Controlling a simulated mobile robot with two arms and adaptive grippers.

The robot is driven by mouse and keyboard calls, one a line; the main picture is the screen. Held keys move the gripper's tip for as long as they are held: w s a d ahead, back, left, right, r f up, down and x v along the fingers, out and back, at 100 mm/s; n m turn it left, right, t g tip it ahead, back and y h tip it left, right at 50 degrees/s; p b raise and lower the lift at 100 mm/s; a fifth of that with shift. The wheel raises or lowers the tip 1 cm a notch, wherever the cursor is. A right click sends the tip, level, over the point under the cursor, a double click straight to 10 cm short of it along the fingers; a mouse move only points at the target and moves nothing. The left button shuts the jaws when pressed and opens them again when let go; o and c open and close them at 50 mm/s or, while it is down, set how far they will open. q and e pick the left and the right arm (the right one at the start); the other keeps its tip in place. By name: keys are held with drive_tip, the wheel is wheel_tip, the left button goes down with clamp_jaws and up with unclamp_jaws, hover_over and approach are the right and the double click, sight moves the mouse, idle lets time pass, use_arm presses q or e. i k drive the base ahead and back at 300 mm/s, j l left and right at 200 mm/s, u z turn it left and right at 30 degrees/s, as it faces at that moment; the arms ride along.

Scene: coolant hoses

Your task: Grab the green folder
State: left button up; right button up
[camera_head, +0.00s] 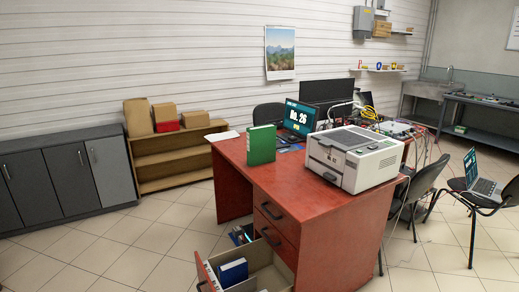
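A green folder (261,145) stands upright on the red desk (292,187), near its left side. It is to the left of a white printer-like machine and in front of a laptop. Neither of my grippers shows in the head view.
The white machine (352,158) takes up the desk's right front. A lower drawer (260,270) is pulled open with a blue folder (232,272) inside. Chairs (419,187) stand on the right, a low shelf (172,160) behind on the left. The tiled floor (131,252) at left front is clear.

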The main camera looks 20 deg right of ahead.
sight(261, 141)
drive_tip(key=i+j+u, duration=0.5)
drive_tip(key=i+j, duration=0.15)
drive_tip(key=i, duration=0.2)
drive_tip(key=i+j+u, duration=0.25)
drive_tip(key=i, duration=0.25)
drive_tip(key=i+u, duration=0.25)
drive_tip(key=i, duration=0.2)
drive_tip(key=i+z, duration=0.2)
drive_tip(key=i, duration=0.4)
drive_tip(key=i+z, duration=0.2)
drive_tip(key=i, duration=0.4)
drive_tip(key=i+j+z, duration=0.2)
drive_tip(key=i, duration=0.4)
drive_tip(key=i+z, duration=0.6)
drive_tip(key=z, duration=0.2)
drive_tip(key=i+j+z, duration=0.1)
drive_tip(key=i+z, duration=0.3)
drive_tip(key=i+j+z, duration=0.2)
drive_tip(key=z, duration=0.2)
drive_tip(key=i+z, duration=0.15)
drive_tip(key=z, duration=0.25)
drive_tip(key=i+j+z, duration=0.1)
drive_tip(key=z, duration=0.3)
drive_tip(key=i+j+z, duration=0.15)
drive_tip(key=z, duration=0.25)
drive_tip(key=i+j+z, duration=0.1)
drive_tip(key=z, duration=0.3)
drive_tip(key=j+z, duration=0.25)
drive_tip(key=z, duration=0.15)
drive_tip(key=i, duration=0.05)
